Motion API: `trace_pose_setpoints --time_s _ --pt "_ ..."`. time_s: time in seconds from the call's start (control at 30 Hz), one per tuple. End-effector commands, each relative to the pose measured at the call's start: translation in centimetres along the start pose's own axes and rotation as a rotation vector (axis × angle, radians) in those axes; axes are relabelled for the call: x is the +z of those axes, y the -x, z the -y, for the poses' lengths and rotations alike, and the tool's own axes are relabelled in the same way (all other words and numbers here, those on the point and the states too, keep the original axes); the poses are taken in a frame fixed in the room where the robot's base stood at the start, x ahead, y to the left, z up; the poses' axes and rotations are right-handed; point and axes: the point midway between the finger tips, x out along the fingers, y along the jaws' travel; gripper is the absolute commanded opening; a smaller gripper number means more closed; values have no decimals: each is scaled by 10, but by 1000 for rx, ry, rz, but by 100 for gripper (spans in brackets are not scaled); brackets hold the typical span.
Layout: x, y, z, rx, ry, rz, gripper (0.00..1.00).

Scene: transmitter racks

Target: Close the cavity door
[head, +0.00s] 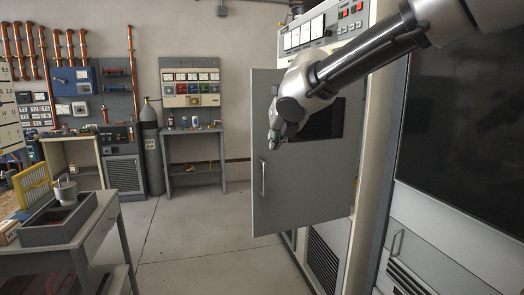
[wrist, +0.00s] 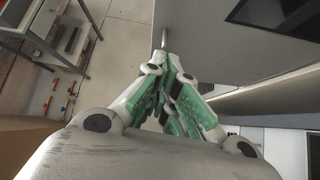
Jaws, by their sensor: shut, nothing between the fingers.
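The cavity door (head: 290,200) is a grey panel with a dark window, standing open and swung out from the tall rack at its right. A pale vertical handle (head: 262,178) is near its left, free edge. My gripper (head: 274,138) is in front of the upper left part of the door, above the handle, with its fingers shut and empty. In the wrist view the green-padded fingers (wrist: 172,90) are together; the door (wrist: 210,35) is to their right and the handle (wrist: 164,36) shows just beyond the tips. I cannot tell whether they touch the door.
The rack's meter panel (head: 318,30) is above the door, and a vented panel (head: 322,262) is below. A dark-fronted cabinet (head: 465,130) stands at right. A grey cart (head: 75,238) is at left. The floor (head: 195,245) between cart and door is clear.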

Motion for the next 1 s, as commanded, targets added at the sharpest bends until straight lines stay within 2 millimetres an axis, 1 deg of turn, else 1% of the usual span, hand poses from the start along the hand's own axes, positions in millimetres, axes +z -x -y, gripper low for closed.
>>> trace_pose_setpoints --time_s 0.13,0.23,0.33,0.47,0.6,0.77,0.8,0.9,1.0 --pt "2 0 -3 11 125 8 0" --pt "1 -4 -2 10 158 6 0" --pt "1 -15 -2 9 161 6 0" --pt "0 -39 -2 8 159 3 0" --pt "0 -70 -2 7 157 3 0" --pt "0 -103 -2 8 157 3 0" --pt "7 -107 -4 11 156 7 0" --pt "17 -118 -6 10 155 7 0" --pt "24 -124 -7 10 155 7 0"
